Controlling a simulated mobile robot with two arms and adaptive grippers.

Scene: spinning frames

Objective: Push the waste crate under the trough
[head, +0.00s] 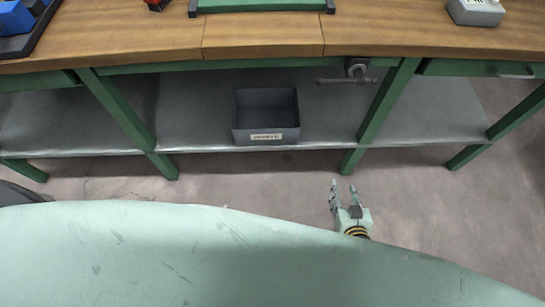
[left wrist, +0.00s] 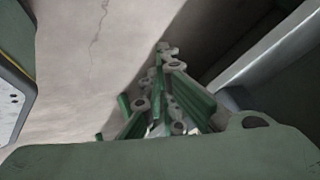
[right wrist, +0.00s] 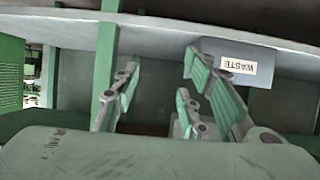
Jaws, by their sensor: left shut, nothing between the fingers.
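The waste crate (head: 267,112) is a grey open-topped box with a pale label on its front. It stands upright on the grey lower shelf under the workbench and looks empty. In the right wrist view, its front face (right wrist: 232,53) shows an upside-down WASTE label. My right gripper (head: 344,184) is open and empty, in front of the shelf and right of the crate, apart from it. Its spread fingers show in the right wrist view (right wrist: 162,63). My left gripper (left wrist: 164,50) is shut and empty near the floor in the left wrist view. I cannot clearly identify the trough.
The wooden bench top (head: 265,35) overhangs the lower shelf (head: 200,130). Green legs (head: 378,118) stand either side of the crate. A vise-like metal part (head: 355,72) hangs below the bench edge, right of the crate. A strip of concrete floor (head: 250,180) in front is clear.

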